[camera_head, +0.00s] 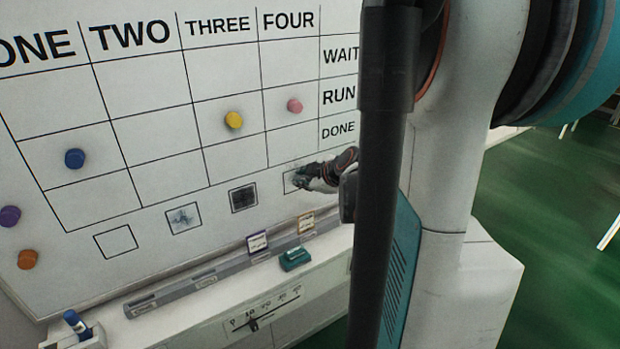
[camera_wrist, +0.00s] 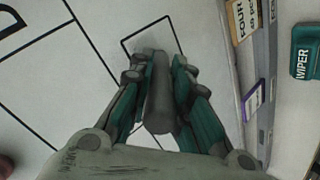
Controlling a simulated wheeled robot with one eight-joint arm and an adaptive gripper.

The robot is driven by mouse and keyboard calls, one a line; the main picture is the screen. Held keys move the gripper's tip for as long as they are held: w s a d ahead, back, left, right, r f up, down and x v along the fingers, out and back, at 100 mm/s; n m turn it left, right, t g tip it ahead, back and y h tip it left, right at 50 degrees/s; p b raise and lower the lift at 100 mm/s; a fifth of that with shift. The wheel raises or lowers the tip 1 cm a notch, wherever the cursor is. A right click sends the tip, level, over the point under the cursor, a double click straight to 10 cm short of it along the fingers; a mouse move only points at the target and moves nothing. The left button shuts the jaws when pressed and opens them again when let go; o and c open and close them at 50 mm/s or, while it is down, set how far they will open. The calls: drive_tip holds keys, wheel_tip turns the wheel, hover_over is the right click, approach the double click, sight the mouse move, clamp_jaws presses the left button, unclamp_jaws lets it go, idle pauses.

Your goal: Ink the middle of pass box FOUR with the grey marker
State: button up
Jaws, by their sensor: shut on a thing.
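My gripper (camera_head: 305,179) is at pass box FOUR (camera_head: 288,187), the last in the row of boxes under the chart on the whiteboard. In the wrist view, my gripper (camera_wrist: 159,85) is shut on a grey marker (camera_wrist: 159,108), which lies between its teal-sided fingers and points at the box (camera_wrist: 150,28). The marker's far end overlaps the box's near part; I cannot tell whether it touches the board. The part of the box visible in the wrist view looks blank. My gripper covers much of it in the head view.
Pass box THREE (camera_head: 243,197) is dark, TWO (camera_head: 184,218) has a scribble, ONE (camera_head: 115,241) is blank. Coloured magnets, including a yellow one (camera_head: 234,120), sit on the board.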

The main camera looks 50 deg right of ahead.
drive_tip(key=d, duration=0.2)
drive_tip(key=s+d+r, duration=0.1)
drive_tip(key=shift+d, duration=0.4)
idle(1.4)
drive_tip(key=shift+s+a+p, duration=0.15)
drive_tip(key=shift+s+a, duration=0.1)
drive_tip(key=shift+s, duration=0.7)
drive_tip(key=shift+s+a+p, duration=0.1)
drive_tip(key=shift+s+a, duration=0.15)
drive_tip(key=shift+s, duration=0.75)
drive_tip(key=shift+s+a+p, duration=0.15)
drive_tip(key=shift+s+a, duration=0.1)
drive_tip(key=shift+s, duration=0.7)
drive_tip(key=s, duration=0.2)
drive_tip(key=shift+s+a, duration=0.3)
drive_tip(key=shift+s, duration=0.1)
drive_tip(key=shift+w, duration=0.1)
